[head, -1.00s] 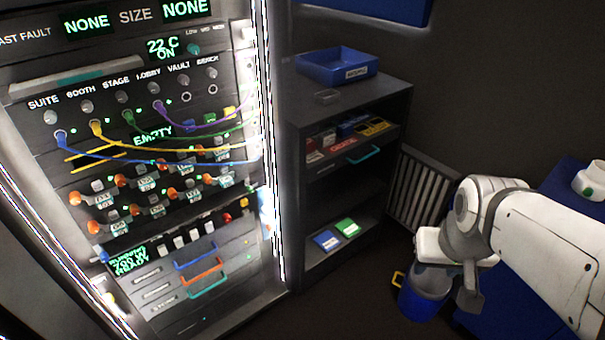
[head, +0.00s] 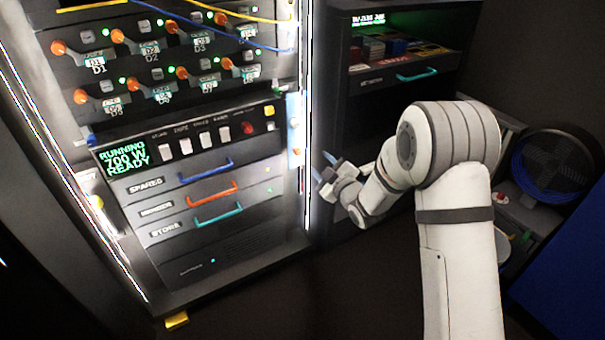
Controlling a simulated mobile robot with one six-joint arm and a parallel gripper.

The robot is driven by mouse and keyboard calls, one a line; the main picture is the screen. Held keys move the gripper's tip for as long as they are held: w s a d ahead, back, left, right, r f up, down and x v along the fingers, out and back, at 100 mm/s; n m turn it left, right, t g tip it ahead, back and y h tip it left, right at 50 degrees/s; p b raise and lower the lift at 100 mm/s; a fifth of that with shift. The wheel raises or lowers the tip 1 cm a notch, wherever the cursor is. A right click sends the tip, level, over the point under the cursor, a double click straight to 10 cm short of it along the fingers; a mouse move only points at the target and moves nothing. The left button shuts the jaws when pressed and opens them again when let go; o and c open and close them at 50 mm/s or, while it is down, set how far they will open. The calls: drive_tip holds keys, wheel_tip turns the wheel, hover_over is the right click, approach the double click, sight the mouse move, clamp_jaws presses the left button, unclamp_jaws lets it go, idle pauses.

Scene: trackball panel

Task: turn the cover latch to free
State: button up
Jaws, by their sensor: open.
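I cannot pick out the cover latch or a trackball for sure in the head view. The tall lit rack (head: 232,262) fills the left side. Its panel has a green readout (head: 122,160), a row of white switches (head: 205,140) and a red knob (head: 247,127). My gripper (head: 323,166) is open and looks empty. It is just right of the rack's bright right edge, in front of the dark shelf unit. Its bluish fingertips point left toward the rack and appear apart from it.
Rack drawers have blue (head: 207,171), orange (head: 213,195) and teal (head: 218,215) handles. Orange-handled levers (head: 80,96) sit above. A shelf unit with a teal handle (head: 416,75) is behind my arm. A cable reel (head: 555,165) stands at right. The dark floor in front looks clear.

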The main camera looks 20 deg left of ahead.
sight(299, 154)
drive_tip(key=shift+n+y, duration=0.4)
drive_tip(key=shift+y, duration=0.1)
drive_tip(key=w+a, duration=0.1)
drive_tip(key=a, duration=0.1)
drive_tip(key=w+a+f+b, duration=0.1)
drive_tip(key=w+a, duration=0.1)
drive_tip(key=a, duration=0.1)
drive_tip(key=w+a+b, duration=0.1)
drive_tip(key=a, duration=0.1)
drive_tip(key=shift+w+a+f, duration=0.2)
drive_tip(key=shift+a+f, duration=0.05)
drive_tip(key=shift+f, duration=0.15)
drive_tip(key=shift+c, duration=0.5)
clamp_jaws()
